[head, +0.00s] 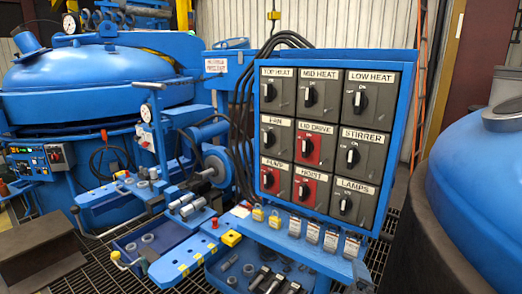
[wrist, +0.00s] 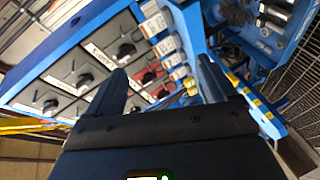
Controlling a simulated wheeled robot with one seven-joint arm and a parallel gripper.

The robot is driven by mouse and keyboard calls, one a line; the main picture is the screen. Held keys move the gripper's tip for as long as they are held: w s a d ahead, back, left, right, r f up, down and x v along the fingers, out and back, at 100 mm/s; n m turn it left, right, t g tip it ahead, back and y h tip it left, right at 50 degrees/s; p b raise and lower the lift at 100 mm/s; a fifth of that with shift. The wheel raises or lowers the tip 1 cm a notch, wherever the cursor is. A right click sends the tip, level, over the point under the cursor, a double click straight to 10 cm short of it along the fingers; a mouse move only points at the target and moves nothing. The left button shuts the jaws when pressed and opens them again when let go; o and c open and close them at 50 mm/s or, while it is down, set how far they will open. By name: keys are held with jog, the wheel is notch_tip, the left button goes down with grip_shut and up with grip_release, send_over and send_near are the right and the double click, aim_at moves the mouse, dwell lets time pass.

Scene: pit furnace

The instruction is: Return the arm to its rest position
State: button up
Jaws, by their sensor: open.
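My gripper (wrist: 160,66) shows in the wrist view, its two dark fingers spread apart with nothing held between them. Beyond the fingers, the blue switch panel (wrist: 45,82) appears tilted, with its dark switch plates and rotary knobs. Neither my arm nor my gripper shows in the head view. There the switch panel (head: 335,60) stands upright at centre right, with labelled rows such as TOP HEAT, LID DRIVE and LAMPS. I cannot tell the exact gap between my fingers and the panel.
Padlocks and tags (head: 312,232) hang along the ledge below the panel. A blue bench with a winch (head: 215,170) stands left of it. A large blue furnace vessel (head: 95,75) is at the back left. Another blue vessel (head: 480,170) is close on the right. Grating covers the floor.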

jog(key=s+d+f+m+y+p, duration=0.1)
jog(key=s+f+m+y, duration=0.1)
jog(key=s, duration=1)
jog(key=s+f+m+y+p, duration=0.1)
jog(key=s+f+m+y, duration=0.15)
jog(key=s, duration=0.95)
jog(key=s+d+r+m+p, duration=0.1)
jog(key=s+r+m, duration=0.2)
jog(key=s+r, duration=0.3)
jog(key=s+d+r+m+p, duration=0.1)
jog(key=s+r+m, duration=0.2)
jog(key=s, duration=0.9)
notch_tip(320, 180, up, 4)
jog(key=shift+s+d+f+m, duration=0.1)
jog(key=shift+s+d+m, duration=0.1)
jog(key=shift+d+m, duration=0.15)
jog(key=shift+c, duration=0.3)
